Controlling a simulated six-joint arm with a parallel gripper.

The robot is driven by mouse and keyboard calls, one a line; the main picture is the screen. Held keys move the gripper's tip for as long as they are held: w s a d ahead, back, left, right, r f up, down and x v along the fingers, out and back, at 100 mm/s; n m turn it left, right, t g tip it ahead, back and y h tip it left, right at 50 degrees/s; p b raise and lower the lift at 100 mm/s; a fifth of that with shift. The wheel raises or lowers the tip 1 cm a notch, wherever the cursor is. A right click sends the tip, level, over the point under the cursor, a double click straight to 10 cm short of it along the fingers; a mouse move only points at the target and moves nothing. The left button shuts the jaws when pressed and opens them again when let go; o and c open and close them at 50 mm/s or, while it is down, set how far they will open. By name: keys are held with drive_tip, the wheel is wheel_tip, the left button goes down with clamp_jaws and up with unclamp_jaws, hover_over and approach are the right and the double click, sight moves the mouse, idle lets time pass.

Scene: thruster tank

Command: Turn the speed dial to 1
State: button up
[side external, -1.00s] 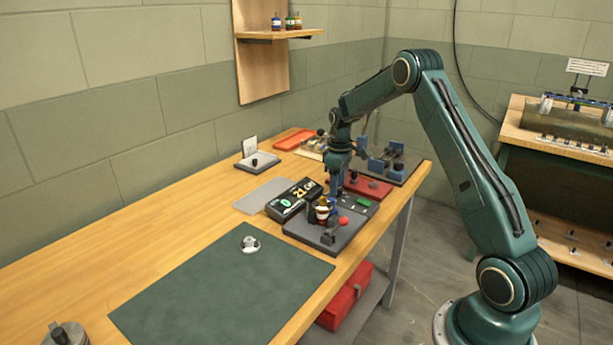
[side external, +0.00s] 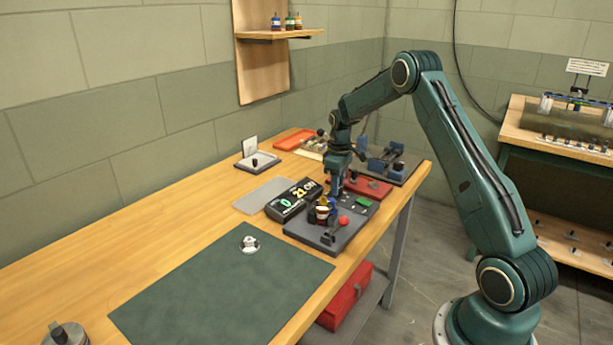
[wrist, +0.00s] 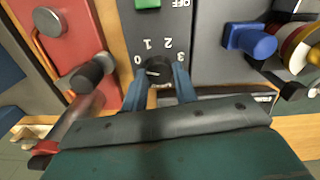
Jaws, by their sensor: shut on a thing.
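The speed dial (wrist: 159,71) is a small round black knob on a dark grey panel, with white numerals 0 to 3 around its upper side in the wrist view.
A blue knob (wrist: 250,40) and a green switch (wrist: 147,3) are close to the dial. A red panel (wrist: 70,40) with a black-handled lever (wrist: 91,72) lies to the left. The black display box (side external: 291,203) stands beside the board. The green mat (side external: 222,287) is mostly clear.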

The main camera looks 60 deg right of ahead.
drive_tip(key=m, duration=0.5)
drive_tip(key=shift+d, duration=0.1)
drive_tip(key=m, duration=0.4)
drive_tip(key=shift+m, duration=0.4)
drive_tip(key=o, duration=1)
drive_tip(key=shift+c, duration=0.2)
drive_tip(key=shift+r, duration=0.1)
